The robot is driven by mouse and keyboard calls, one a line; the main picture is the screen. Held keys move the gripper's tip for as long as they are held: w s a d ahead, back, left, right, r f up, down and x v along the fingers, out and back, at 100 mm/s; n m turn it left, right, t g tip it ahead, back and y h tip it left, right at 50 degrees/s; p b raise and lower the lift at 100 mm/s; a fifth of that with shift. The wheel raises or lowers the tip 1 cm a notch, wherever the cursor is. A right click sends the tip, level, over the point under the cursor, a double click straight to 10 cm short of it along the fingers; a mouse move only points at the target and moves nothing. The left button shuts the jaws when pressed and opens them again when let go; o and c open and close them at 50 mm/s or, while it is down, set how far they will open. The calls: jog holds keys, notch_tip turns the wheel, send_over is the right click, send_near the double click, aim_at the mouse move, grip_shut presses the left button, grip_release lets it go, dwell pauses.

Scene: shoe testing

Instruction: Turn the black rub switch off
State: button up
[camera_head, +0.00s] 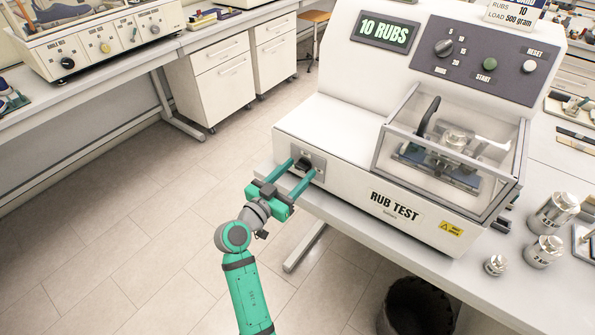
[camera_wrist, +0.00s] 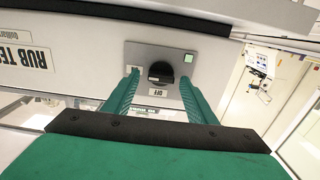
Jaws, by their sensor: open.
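The black rub switch (camera_head: 305,162) is a knob on a grey plate at the lower left of the white rub test machine's front. In the wrist view, the black knob (camera_wrist: 160,71) has a pale mark on its face. An OFF label (camera_wrist: 157,92) sits beside it, and a small green square (camera_wrist: 188,58) is on the plate. My gripper (camera_head: 301,168) is open at the plate, its two teal fingers on either side of the knob. In the wrist view, gaps show between the knob and both fingers (camera_wrist: 160,79); contact is not visible.
The rub test machine (camera_head: 340,188) stands on a white table (camera_head: 360,222). Its clear-covered box holds the rubbing stage. Metal weights (camera_head: 552,212) stand at the right. A dark bin (camera_head: 418,305) is under the table. Open floor lies to the left of my arm.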

jog(key=shift+w+d, duration=0.15)
jog(key=shift+w, duration=0.1)
jog(key=c, duration=1)
jog(key=shift+w, duration=0.1)
jog(key=shift+c, duration=0.2)
